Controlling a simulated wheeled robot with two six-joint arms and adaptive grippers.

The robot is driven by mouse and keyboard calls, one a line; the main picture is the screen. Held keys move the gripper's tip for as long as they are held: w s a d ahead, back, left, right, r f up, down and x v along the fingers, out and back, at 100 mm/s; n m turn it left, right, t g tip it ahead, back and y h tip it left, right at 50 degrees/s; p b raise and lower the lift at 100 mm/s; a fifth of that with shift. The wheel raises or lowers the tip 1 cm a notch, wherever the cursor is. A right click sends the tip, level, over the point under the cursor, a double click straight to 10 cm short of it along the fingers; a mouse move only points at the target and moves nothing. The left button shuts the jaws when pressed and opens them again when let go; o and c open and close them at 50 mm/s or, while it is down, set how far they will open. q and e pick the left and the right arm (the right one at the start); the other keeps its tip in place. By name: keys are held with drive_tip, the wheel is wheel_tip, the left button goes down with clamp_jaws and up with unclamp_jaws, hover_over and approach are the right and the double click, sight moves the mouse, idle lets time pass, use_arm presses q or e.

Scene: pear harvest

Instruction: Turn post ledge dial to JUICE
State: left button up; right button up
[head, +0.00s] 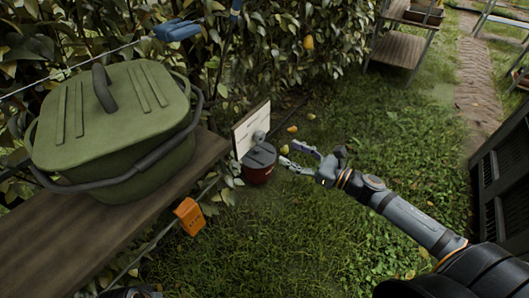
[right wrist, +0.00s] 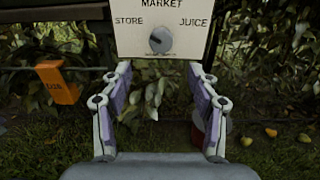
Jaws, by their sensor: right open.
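The dial is a round grey knob (head: 259,136) on the face of a cream panel (head: 241,131) at the end of the wooden ledge. In the right wrist view the knob (right wrist: 160,40) sits below the word MARKET, with STORE to its left and JUICE to its right on the panel (right wrist: 188,45). Its pointer is too small to read surely. My right gripper (head: 291,154) is open and empty, in front of the panel and apart from the knob. In the right wrist view its spread fingers (right wrist: 160,69) lie below and either side of the knob.
A green lidded cooler (head: 110,115) stands on the wooden ledge (head: 150,213). An orange tag (head: 189,216) hangs at the ledge's front. A red pot with a dark lid (head: 259,169) stands below the panel. Several pears lie on the grass. Open grass lies to the right.

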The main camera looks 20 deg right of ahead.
sight(262, 139)
drive_tip(key=x, duration=1)
drive_tip(key=shift+d+r, duration=0.1)
use_arm(q)
drive_tip(key=shift+w+d+f, duration=0.15)
drive_tip(key=shift+f, duration=0.25)
use_arm(e)
drive_tip(key=shift+w+a, duration=0.25)
drive_tip(key=c, duration=1.2)
